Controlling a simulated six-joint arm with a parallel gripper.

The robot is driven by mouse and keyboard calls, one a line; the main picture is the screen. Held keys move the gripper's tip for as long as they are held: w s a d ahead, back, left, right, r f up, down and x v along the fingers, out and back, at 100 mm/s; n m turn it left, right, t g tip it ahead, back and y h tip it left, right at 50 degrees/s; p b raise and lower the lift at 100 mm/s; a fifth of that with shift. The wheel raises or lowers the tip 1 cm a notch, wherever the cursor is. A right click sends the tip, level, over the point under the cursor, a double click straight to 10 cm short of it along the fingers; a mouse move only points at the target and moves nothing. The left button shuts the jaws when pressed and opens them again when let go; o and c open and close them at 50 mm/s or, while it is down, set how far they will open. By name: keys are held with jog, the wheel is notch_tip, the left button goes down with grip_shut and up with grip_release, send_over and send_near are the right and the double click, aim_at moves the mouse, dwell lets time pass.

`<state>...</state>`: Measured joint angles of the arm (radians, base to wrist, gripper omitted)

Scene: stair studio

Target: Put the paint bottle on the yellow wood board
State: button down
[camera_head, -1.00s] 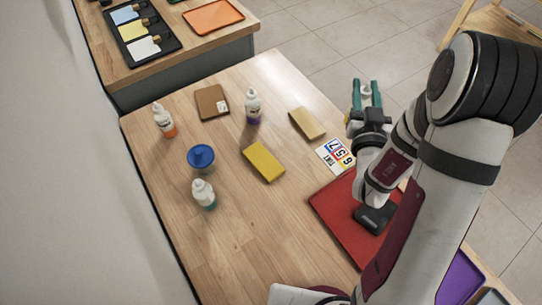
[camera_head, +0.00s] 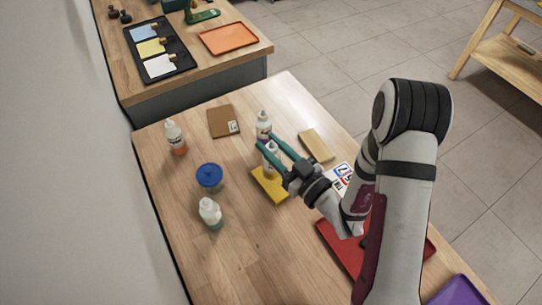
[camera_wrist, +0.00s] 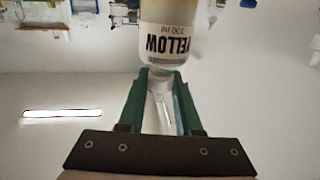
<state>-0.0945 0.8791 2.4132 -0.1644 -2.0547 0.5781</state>
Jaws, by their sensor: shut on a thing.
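A white paint bottle (camera_head: 270,158) is held between the green fingers of my gripper (camera_head: 277,147). In the wrist view the bottle (camera_wrist: 165,38) carries a label reading YELLOW, and my gripper (camera_wrist: 161,80) is shut on it. In the head view the bottle appears over the yellow wood board (camera_head: 271,190), which lies flat on the table. I cannot tell whether the bottle's base touches the board. Part of the board is hidden behind the bottle.
Close behind the held bottle stands a purple-bottomed bottle (camera_head: 264,121). An orange-bottomed bottle (camera_head: 175,138), a blue-topped container (camera_head: 209,177) and a teal-bottomed bottle (camera_head: 210,212) stand left. A tan board (camera_head: 317,145) and a red tray (camera_head: 337,248) lie right. The front-left table is clear.

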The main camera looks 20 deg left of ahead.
notch_tip(320, 180, down, 4)
jog(key=shift+a+f, duration=0.1)
jog(key=shift+f, duration=0.1)
jog(key=c, duration=0.6)
grip_release()
